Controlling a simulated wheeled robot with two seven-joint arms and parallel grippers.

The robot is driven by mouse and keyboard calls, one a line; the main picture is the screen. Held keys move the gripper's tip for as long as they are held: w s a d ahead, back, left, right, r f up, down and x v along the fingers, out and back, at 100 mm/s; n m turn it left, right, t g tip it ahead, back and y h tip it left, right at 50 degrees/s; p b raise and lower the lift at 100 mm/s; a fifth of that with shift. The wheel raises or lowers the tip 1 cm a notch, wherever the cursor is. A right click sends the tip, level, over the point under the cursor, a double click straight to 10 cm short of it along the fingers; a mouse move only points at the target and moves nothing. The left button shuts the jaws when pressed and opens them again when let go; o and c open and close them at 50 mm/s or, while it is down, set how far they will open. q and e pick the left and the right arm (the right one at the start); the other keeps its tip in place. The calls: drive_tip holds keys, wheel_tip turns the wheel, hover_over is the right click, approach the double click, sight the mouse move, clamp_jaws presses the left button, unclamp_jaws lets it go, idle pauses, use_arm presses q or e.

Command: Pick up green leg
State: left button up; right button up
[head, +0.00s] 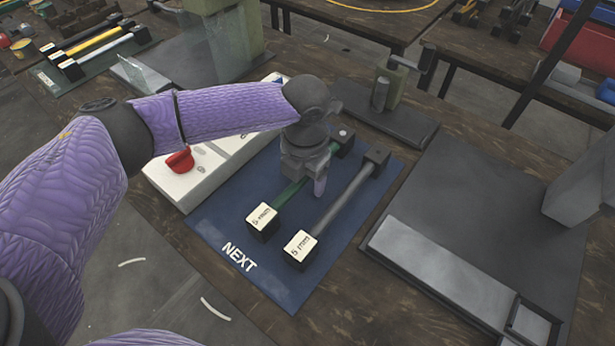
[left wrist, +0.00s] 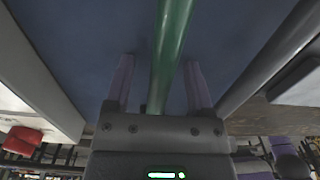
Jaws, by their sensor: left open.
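The green leg (head: 288,194) lies on a blue mat (head: 232,224) marked NEXT, with a black end block labelled 5 mm at its near end. A grey leg (head: 341,206) lies beside it on the right, also with a 5 mm block. My left gripper (head: 318,186) is over the green leg, pointing down, and hides part of it. In the left wrist view the green leg (left wrist: 172,50) runs between the two open fingers of the left gripper (left wrist: 160,85). I cannot tell whether either finger touches it. My right gripper is not in view.
A white fixture (head: 192,183) with a red knob (head: 180,159) borders the mat on the left. A dark press base (head: 465,225) stands right, and a small press (head: 390,85) behind. Another mat with several legs (head: 95,45) lies at the far left.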

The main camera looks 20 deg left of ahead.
use_arm(q)
drive_tip(key=shift+r, duration=0.1)
clamp_jaws()
